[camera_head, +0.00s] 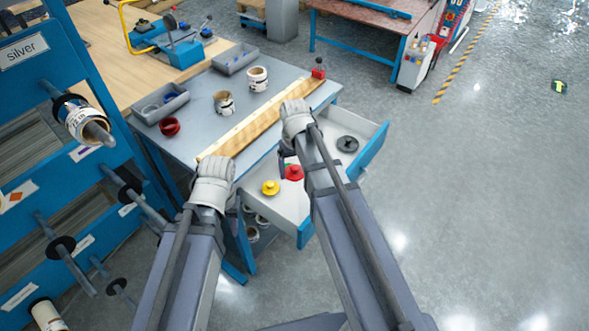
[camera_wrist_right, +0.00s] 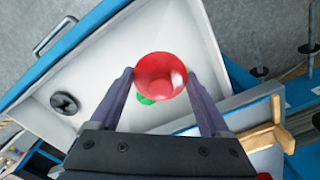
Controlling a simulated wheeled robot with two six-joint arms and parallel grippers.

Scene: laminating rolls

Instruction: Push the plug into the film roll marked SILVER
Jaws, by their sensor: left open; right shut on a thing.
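A white film roll (camera_head: 80,116) with a dark label hangs on a peg of the blue rack, below the "silver" sign (camera_head: 24,50). In the right wrist view a red plug (camera_wrist_right: 160,68) sits between the fingers of my right gripper (camera_wrist_right: 160,78), which is shut on it. In the head view this red plug (camera_head: 294,172) is over the open drawer (camera_head: 289,205), and my right gripper (camera_head: 287,158) is partly hidden by its arm. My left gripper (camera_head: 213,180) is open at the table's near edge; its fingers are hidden.
A yellow plug (camera_head: 271,187) and a dark grey plug (camera_head: 347,144) lie in the drawer; a green piece (camera_wrist_right: 146,98) shows behind the red plug. Two rolls (camera_head: 224,102) (camera_head: 258,79), a red ring (camera_head: 169,127) and grey bins (camera_head: 161,104) stand on the table. Rack pegs (camera_head: 130,188) jut out at left.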

